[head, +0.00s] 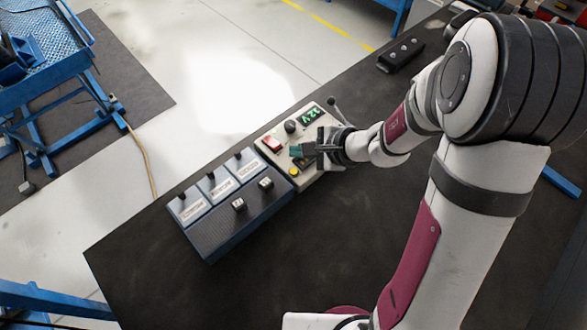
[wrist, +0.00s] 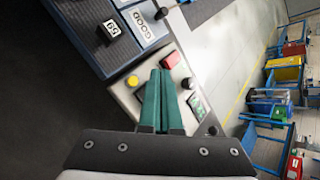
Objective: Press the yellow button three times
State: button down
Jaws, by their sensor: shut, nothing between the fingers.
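The yellow button (head: 293,171) sits on the near left part of a beige control panel (head: 271,157), below a red switch (head: 271,143). My gripper (head: 296,151) is shut and empty, with green fingertips over the panel between the red switch and the yellow button. In the wrist view the yellow button (wrist: 132,81) shows just left of the shut green fingers (wrist: 160,75), apart from them in the picture. The red switch (wrist: 172,59) shows to their right. I cannot tell the height of the fingertips above the panel. The fingers and wrist hide part of the panel.
A green-lit display (head: 310,115), a black knob (head: 290,127) and a lever (head: 333,101) are at the panel's far side. A blue sorting box (head: 215,235) with labelled sections and small blocks adjoins the panel. The dark bench top (head: 150,270) is clear in front.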

aim_at(293, 172)
jog(key=shift+r, duration=0.1)
notch_tip(293, 172, up, 4)
jog(key=shift+f, duration=0.15)
jog(key=shift+f, duration=4.45)
jog(key=shift+f, duration=0.15)
jog(key=shift+f, duration=0.25)
